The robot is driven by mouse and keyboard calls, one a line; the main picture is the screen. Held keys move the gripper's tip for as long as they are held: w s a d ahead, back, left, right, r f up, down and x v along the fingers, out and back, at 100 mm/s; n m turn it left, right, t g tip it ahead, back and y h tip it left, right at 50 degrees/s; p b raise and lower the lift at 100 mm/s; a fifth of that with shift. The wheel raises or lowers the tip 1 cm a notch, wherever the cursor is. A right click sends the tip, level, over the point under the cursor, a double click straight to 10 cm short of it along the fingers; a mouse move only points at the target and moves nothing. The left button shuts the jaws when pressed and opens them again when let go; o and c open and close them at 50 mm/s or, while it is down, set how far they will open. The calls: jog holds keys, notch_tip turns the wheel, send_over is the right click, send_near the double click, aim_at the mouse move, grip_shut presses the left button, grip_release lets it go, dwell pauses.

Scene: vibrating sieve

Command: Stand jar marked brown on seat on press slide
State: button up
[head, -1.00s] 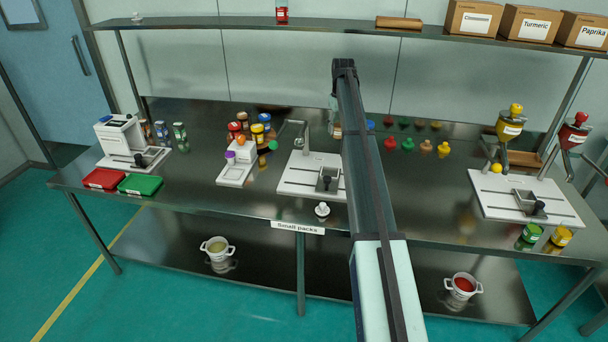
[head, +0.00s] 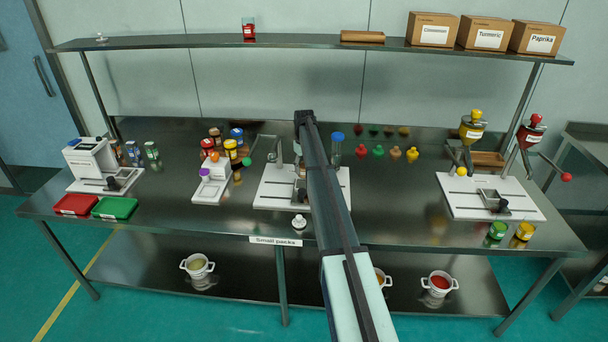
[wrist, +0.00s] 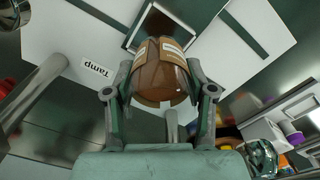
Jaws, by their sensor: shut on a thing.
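In the wrist view my gripper (wrist: 160,88) is shut on a brown jar (wrist: 158,70) with pale labels, one finger on each side. The jar hangs over the white base of the press (wrist: 238,62), which has a "Tamp" label. A dark square seat (wrist: 140,38) shows just beyond the jar, partly covered by it. I cannot tell whether the jar touches anything below. In the head view the press's white base (head: 270,197) stands mid-table, and my arm hides much of it along with most of the gripper.
A white knobbed tamper (head: 299,222) stands at the table's front edge by the press. A blue-topped jar (head: 337,146) stands behind it, right of my arm. A small white machine (head: 212,182) with jars behind stands to the left. The table right of the press is mostly clear.

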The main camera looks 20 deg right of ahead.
aim_at(304, 176)
jog(key=shift+f+p, duration=0.55)
jog(key=shift+f, duration=1.85)
jog(key=shift+f, duration=0.1)
jog(key=o, duration=1.2)
jog(key=shift+c, duration=0.2)
notch_tip(304, 176, up, 12)
jog(key=b, duration=0.3)
jog(key=shift+b, duration=0.4)
